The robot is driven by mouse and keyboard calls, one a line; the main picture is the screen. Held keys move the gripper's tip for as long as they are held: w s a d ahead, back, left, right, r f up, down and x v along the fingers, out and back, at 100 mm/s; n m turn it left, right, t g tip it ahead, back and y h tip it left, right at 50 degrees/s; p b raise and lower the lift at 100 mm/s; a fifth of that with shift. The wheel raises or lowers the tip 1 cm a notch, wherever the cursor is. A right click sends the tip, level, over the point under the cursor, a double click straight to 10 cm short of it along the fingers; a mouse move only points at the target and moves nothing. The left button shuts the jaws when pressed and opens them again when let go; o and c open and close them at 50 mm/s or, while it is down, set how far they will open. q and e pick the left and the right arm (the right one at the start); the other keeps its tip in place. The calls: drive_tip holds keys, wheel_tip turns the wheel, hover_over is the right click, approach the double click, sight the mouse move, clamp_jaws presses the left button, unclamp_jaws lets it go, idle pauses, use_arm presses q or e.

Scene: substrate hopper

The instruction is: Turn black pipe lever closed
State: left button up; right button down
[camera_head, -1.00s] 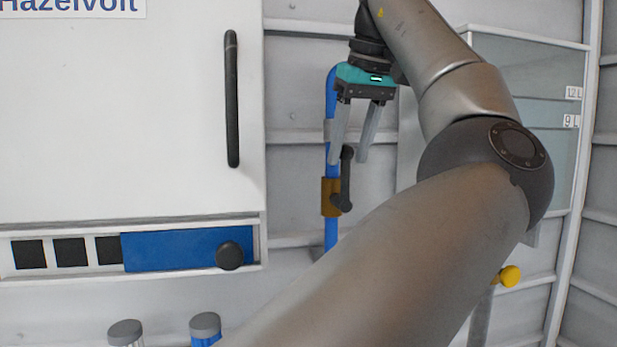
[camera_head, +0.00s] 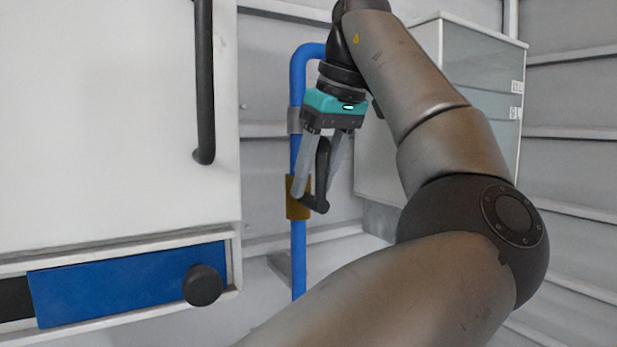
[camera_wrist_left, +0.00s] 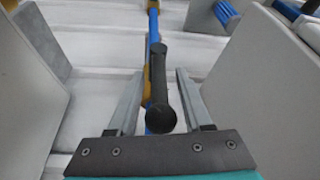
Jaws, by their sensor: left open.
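The black lever (camera_head: 322,165) stands upright on a brass valve body (camera_head: 298,198) on a vertical blue pipe (camera_head: 298,250). My left gripper (camera_head: 318,192) points down over the lever in the head view, its two fingers open on either side of it. In the left wrist view the lever (camera_wrist_left: 158,90) runs lengthwise between the open fingers (camera_wrist_left: 158,75), with its rounded end close to the palm. I see gaps between it and both fingers there. The blue pipe (camera_wrist_left: 154,25) shows behind it. My right gripper is not in view.
A white cabinet (camera_head: 110,120) with a black handle (camera_head: 204,80) stands left of the pipe. Below its door is a blue panel (camera_head: 120,285) with a black knob (camera_head: 202,285). A glass-fronted tank (camera_head: 480,90) stands behind my arm on the right.

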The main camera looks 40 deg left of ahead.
use_arm(q)
clamp_jaws()
idle(1.4)
